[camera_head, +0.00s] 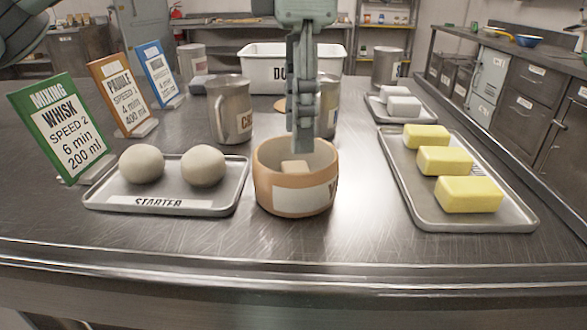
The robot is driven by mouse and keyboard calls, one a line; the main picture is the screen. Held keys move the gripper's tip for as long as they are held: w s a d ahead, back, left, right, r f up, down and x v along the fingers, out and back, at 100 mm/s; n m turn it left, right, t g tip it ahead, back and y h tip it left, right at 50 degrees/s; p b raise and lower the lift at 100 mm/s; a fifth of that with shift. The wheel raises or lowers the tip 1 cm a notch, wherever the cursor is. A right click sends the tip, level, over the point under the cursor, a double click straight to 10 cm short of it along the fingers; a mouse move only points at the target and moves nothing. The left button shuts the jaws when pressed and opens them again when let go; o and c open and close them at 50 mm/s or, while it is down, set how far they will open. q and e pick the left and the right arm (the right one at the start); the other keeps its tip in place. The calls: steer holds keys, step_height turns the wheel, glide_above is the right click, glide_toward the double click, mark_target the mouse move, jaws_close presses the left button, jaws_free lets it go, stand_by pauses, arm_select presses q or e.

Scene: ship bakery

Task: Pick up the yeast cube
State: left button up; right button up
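A small pale beige cube (295,167), which looks like the yeast cube, sits inside a round tan bowl (275,185) with a white label, partly hidden by the front wall. My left gripper (303,148) points straight down over the bowl, its tips at about rim height and just above or behind the cube. It is seen edge-on, so one finger hides the other and its opening does not show. I cannot tell whether it touches the cube. My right gripper is out of view.
Left of the bowl is a tray (165,203) labelled STARTER with two dough balls (203,166). Right is a tray (490,222) with three yellow butter blocks (468,194). Behind stand metal jugs (230,110), a white bin (262,75), sign cards (62,128) and a tray with white blocks (403,106).

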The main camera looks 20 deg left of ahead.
arm_select(q)
step_height(320, 180, down, 7)
steer(key=shift+r, duration=0.2)
steer(key=c, duration=0.9)
